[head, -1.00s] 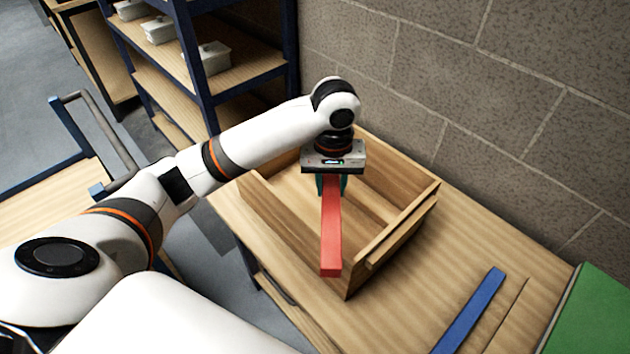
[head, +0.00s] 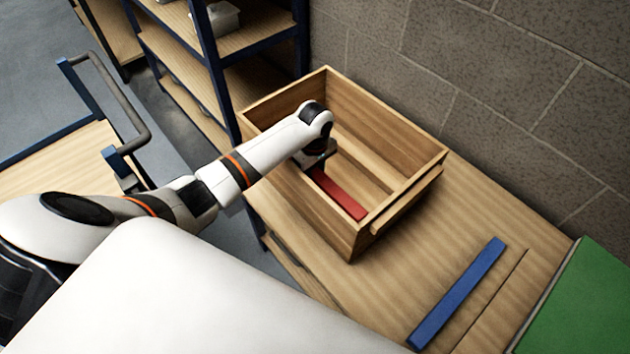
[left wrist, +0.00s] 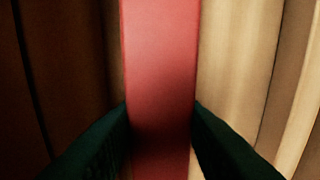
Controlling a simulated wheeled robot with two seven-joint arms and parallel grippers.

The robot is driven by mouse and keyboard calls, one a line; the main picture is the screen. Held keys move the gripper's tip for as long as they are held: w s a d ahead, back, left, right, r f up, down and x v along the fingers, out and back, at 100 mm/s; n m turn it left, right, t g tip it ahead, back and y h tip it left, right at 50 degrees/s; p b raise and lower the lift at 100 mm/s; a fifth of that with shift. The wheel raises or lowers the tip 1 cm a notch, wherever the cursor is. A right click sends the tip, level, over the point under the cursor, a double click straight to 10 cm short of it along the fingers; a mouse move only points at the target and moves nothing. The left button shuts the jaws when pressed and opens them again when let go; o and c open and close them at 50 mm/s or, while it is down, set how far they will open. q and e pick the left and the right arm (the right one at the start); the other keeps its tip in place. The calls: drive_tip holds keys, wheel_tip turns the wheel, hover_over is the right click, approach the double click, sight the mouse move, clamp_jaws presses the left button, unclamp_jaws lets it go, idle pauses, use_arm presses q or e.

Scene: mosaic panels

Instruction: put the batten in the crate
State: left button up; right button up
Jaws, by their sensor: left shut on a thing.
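The red batten (head: 342,196) is inside the wooden crate (head: 409,194), low between its walls, with its near end close to the crate's front wall. My left gripper (head: 318,166) reaches down into the crate and is shut on the red batten. In the left wrist view the red batten (left wrist: 160,60) runs upright through the picture between the two dark green fingers (left wrist: 161,125). The far part of the batten is hidden under my gripper. I cannot tell whether it touches the crate floor. My right gripper is not in view.
A blue batten (head: 457,293) lies on the wooden table (head: 415,250) in front of the crate. A green panel (head: 580,310) is at the right edge. A block wall (head: 500,90) stands behind, and a blue-framed shelf (head: 215,60) stands at back left.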

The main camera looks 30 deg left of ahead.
sight(315, 171)
use_arm(q)
drive_tip(key=shift+f, duration=2.4)
drive_tip(key=shift+f, duration=0.2)
drive_tip(key=o, duration=1.1)
wheel_tip(315, 171, up, 12)
drive_tip(key=shift+r, duration=0.25)
